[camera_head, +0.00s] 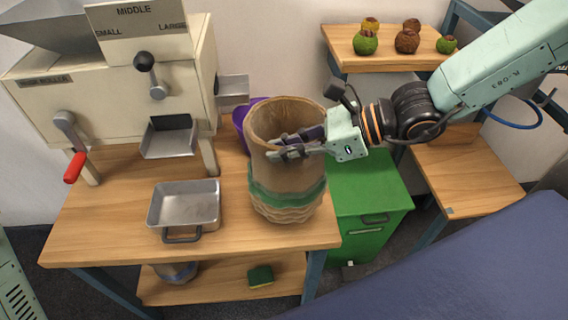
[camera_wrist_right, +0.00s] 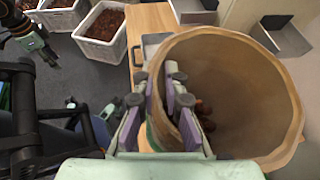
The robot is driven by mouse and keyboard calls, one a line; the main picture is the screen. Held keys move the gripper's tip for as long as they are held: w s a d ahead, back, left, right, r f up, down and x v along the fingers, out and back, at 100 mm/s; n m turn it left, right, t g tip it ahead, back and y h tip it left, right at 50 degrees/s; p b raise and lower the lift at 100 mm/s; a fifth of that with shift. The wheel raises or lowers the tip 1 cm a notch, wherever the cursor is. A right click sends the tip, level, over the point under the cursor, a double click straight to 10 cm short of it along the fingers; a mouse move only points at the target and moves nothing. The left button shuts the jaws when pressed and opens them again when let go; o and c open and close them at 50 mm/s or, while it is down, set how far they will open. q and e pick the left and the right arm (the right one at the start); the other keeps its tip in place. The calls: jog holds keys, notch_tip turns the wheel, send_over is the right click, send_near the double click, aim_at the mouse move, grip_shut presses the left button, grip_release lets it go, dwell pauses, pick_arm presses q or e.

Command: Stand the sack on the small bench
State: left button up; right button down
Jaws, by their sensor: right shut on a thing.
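The sack (camera_head: 285,185) is a tan, open-topped bag with a green band, upright over the right end of the wooden work table. I cannot tell whether its base touches the tabletop. My right gripper (camera_head: 297,147) is shut on the sack's near upper wall. In the right wrist view the gripper (camera_wrist_right: 172,112) has the sack's rim (camera_wrist_right: 285,70) between its fingers, and a few brown chestnuts show deep inside. A low wooden bench (camera_head: 480,185) stands at the right; it seems to be the small bench, and its visible top is clear.
The roller machine (camera_head: 110,95) and a metal tray (camera_head: 185,205) are on the table (camera_head: 105,225). A purple container (camera_head: 241,118) is behind the sack. A green bin (camera_head: 370,205) stands between table and bench. A shelf (camera_head: 345,58) holds several husks. White crates (camera_wrist_right: 100,32) are on the floor.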

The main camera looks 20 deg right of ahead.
aim_at(298, 158)
jog(key=shift+a+f+b, duration=0.2)
jog(key=shift+f+b, duration=0.05)
jog(key=shift+f, duration=0.4)
jog(key=shift+a+f+b, duration=0.15)
jog(key=shift+f+b, duration=0.05)
jog(key=shift+f, duration=0.4)
jog(key=shift+d+f, duration=0.35)
jog(key=shift+d, duration=0.15)
jog(key=c, duration=1.6)
grip_release()
jog(key=shift+a, duration=0.3)
jog(key=shift+o, duration=0.9)
jog(key=shift+w+d, duration=0.1)
jog(key=shift+d, duration=0.15)
